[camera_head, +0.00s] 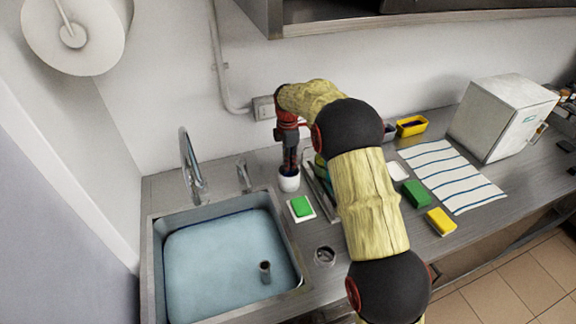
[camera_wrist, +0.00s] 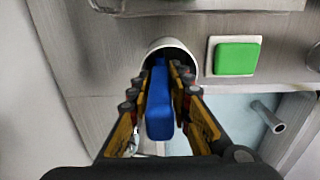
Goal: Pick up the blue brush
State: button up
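The blue brush (camera_wrist: 160,105) stands in a white cup (camera_wrist: 166,46) in the wrist view, its handle pointing toward the camera. My gripper (camera_wrist: 162,76) is directly over the cup, with one finger on each side of the brush handle. The fingers look apart, with narrow gaps beside the handle; firm contact is not visible.
A green sponge on a white dish (camera_head: 301,207) lies close to the cup. The water-filled sink (camera_head: 225,262), tap (camera_head: 190,165) and a small metal ring (camera_head: 324,257) are nearby. Green (camera_head: 415,193) and yellow (camera_head: 441,221) sponges, a striped cloth (camera_head: 452,175) and a white box (camera_head: 502,118) lie right.

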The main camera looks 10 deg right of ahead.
grip_shut()
jog(key=shift+r, duration=0.2)
